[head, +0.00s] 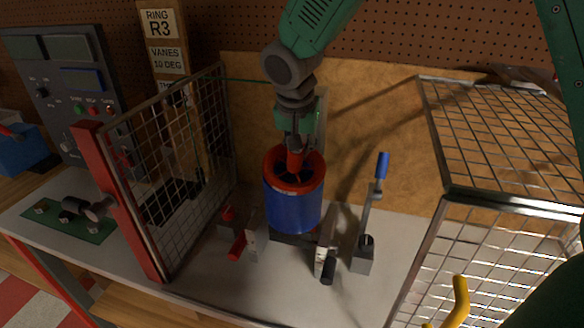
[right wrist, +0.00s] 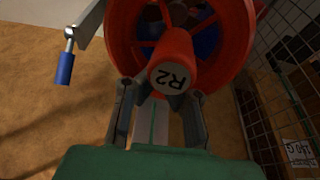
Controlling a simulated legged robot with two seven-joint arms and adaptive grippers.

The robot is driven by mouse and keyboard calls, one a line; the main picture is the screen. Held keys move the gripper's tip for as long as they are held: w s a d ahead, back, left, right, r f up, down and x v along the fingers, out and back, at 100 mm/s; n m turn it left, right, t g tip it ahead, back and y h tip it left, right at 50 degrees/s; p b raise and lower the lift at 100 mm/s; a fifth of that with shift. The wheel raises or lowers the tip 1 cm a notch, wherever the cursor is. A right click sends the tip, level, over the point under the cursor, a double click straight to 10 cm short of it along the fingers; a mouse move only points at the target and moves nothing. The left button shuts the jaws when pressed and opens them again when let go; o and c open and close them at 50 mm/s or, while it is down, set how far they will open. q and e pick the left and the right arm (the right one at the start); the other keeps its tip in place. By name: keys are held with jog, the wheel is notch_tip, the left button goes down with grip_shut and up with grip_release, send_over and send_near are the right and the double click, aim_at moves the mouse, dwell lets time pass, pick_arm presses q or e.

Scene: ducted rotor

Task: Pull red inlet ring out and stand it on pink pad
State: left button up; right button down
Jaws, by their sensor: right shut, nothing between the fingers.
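The red inlet ring (head: 311,161) sits at the top of the blue duct (head: 293,208), which stands upright on the bench. The right wrist view shows the red ring (right wrist: 238,40) close up, with a red cone-shaped hub (right wrist: 176,55) marked R2 at its middle. My right gripper (head: 295,150) points down over the hub from above. It is shut with nothing held; its fingertips (right wrist: 160,88) are beside the hub, and I cannot tell whether they touch it. I see no pink pad in either view. My left gripper is not in view.
A red-framed mesh panel (head: 165,160) stands left of the duct. A blue-handled lever (head: 382,166) rises at its right and a red-handled clamp (head: 238,246) sits at its front left. A wire cage (head: 500,150) is at the right. A green mat (head: 45,221) lies far left.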

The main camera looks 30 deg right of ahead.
jog(key=shift+s+a+f, duration=0.1)
jog(key=shift+s, duration=0.05)
jog(key=shift+w+p+v, duration=0.15)
jog(key=shift+p+v, duration=0.35)
jog(key=shift+v, duration=0.3)
jog(key=shift+w+p+v, duration=0.15)
jog(key=shift+p+v, duration=0.3)
jog(key=shift+v, duration=0.3)
jog(key=shift+w+d, duration=0.15)
jog(key=shift+d, duration=0.1)
jog(key=c, duration=1.8)
grip_release()
jog(key=shift+d, duration=0.15)
jog(key=shift+r, duration=0.25)
jog(key=v, duration=1.1)
jog(key=shift+r, duration=0.25)
